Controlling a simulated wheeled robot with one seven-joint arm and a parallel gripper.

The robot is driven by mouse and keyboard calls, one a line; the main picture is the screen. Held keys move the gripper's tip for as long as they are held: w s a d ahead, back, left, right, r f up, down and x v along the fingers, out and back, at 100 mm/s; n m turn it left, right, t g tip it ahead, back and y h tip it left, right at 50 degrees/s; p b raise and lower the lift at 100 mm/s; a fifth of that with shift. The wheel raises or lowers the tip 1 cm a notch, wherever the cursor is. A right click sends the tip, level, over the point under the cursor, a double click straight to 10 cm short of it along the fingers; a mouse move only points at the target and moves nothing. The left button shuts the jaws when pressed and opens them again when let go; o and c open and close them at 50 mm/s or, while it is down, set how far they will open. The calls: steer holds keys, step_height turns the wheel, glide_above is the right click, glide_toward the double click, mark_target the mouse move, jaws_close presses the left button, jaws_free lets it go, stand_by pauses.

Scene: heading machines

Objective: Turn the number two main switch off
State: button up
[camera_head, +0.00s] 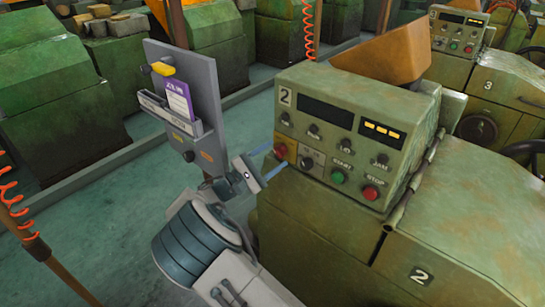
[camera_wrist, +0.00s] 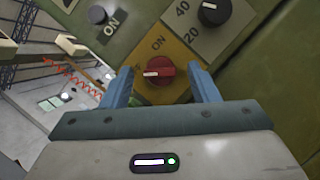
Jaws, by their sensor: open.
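The number 2 machine's control box (camera_head: 345,112) stands right of centre in the head view. Its main switch, a red knob on a yellow plate, is at the box's lower left (camera_head: 280,151). In the wrist view the red knob (camera_wrist: 160,73) shows a white mark pointing left, with "ON" printed above on the yellow plate (camera_wrist: 180,62). My gripper (camera_head: 273,160) is open at the box's left front. In the wrist view its two blue fingers stand on either side of the knob (camera_wrist: 163,82); I cannot tell whether they touch it.
Below the box's display are several black knobs, a green START button (camera_head: 338,176) and a red STOP button (camera_head: 370,193). A grey panel with a purple card (camera_head: 180,100) stands left of my gripper. Machine 3 (camera_head: 485,85) is behind at right. Open floor lies at left.

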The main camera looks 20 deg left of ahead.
steer(key=b+v, duration=0.3)
steer(key=v, duration=1)
steer(key=shift+s, duration=0.2)
steer(key=shift+f, duration=0.1)
